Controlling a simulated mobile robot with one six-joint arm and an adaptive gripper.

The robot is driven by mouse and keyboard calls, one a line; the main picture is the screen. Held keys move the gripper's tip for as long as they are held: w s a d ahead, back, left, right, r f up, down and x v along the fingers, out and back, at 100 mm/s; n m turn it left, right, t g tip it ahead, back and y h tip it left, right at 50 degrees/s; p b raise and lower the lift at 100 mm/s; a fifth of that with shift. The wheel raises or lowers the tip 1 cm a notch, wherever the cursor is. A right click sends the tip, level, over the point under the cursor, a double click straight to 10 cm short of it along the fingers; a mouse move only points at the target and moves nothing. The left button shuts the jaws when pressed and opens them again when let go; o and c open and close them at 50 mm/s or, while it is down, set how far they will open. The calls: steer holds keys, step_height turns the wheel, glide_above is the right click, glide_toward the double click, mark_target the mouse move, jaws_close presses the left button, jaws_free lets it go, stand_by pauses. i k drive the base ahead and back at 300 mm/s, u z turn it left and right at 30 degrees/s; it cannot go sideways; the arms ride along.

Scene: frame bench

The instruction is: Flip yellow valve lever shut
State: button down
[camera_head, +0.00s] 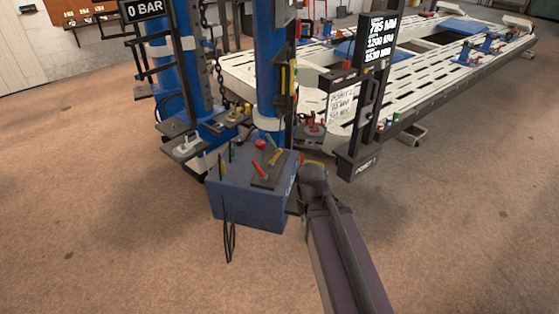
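A blue box-shaped unit (247,206) stands on the floor near the middle of the view. On its top is a dark plate (264,183) with small levers. Red levers (256,168) stand close by, also tilted. My arm comes from the bottom right, and its end, my gripper (313,178), is just right of the blue unit, apart from the yellow lever in the picture. The fingers are hidden or too small to make out. I cannot tell whether it touches the unit.
Blue columns (270,60) with a hanging chain (218,55) rise behind the unit. A "0 BAR" display (142,10) is at upper left. A dark post with a readout (377,40) and a long white slotted bench (420,60) stand right. Floor is open left and right.

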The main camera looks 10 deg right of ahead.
mark_target(271, 162)
steer(key=u, duration=0.05)
steer(key=i, duration=1)
